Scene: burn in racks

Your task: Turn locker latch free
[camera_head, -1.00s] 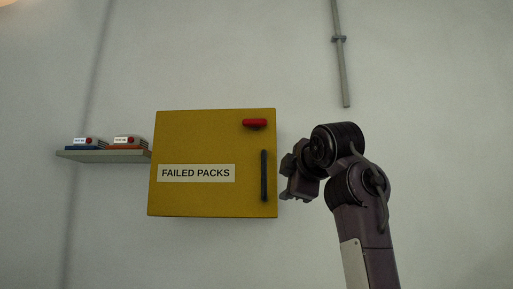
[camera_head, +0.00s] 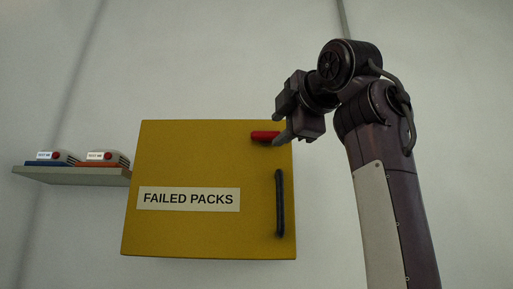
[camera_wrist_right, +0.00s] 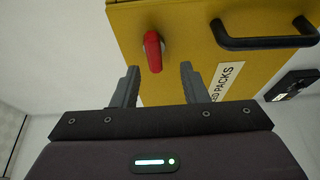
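A yellow locker (camera_head: 200,230) labelled "FAILED PACKS" hangs on the wall, its door shut. Its red latch (camera_head: 264,136) lies horizontal near the door's top right corner, and a dark vertical handle (camera_head: 280,203) is below it. My right gripper (camera_head: 279,138) is at the latch's right end and hides part of it in the head view. In the right wrist view the gripper (camera_wrist_right: 158,86) is open, with a finger on each side of the line to the red latch (camera_wrist_right: 153,52). The latch is just ahead of the fingertips, and no contact shows. My left gripper is not in view.
A wall shelf (camera_head: 75,176) left of the locker holds two packs, one on a blue base (camera_head: 48,159) and one on an orange base (camera_head: 104,159). A grey pipe (camera_head: 343,18) runs down the wall behind my right arm. The wall below the shelf is clear.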

